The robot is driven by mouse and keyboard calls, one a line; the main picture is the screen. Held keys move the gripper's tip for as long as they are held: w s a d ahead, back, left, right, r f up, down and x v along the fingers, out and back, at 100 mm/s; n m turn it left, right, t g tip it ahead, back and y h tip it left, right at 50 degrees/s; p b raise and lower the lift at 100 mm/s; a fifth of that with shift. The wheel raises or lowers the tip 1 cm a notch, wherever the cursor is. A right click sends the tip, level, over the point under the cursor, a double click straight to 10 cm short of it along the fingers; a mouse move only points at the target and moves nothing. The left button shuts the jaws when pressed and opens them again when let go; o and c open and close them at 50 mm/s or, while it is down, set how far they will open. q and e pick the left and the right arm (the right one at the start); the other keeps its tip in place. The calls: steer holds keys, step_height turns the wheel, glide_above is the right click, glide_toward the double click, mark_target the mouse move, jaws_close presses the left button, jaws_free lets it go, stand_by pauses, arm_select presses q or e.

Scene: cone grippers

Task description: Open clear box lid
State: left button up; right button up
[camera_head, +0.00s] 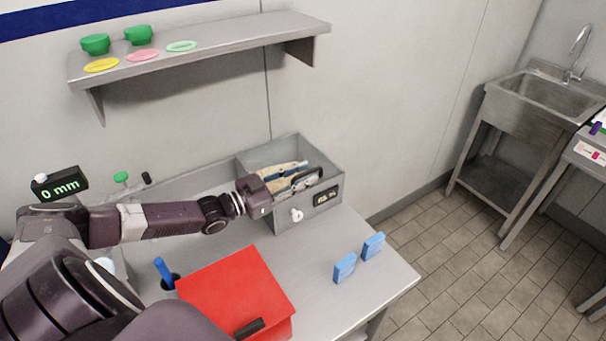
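A grey, partly see-through box (318,212) stands at the back right of the table, with a white knob (297,215) on its front and a black label beside it. It looks like the clear box; I cannot make out whether a lid covers its top. My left gripper (312,176) is at the box's top, its fingers over or inside the opening. Beige and dark shapes there blend with the fingers, so I cannot tell whether it is open or touching anything. My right gripper is not in view.
A red box (235,290) with a black handle stands in front. Two blue blocks (345,268) (373,246) lie at the table's right. A shelf (225,50) with green bowls and coloured discs is above. A blue-handled tool (163,270) stands left; a sink (545,98) is far right.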

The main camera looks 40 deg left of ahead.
arm_select(q)
steer(key=shift+c, duration=0.3)
jaws_close()
steer(key=shift+r, duration=0.1)
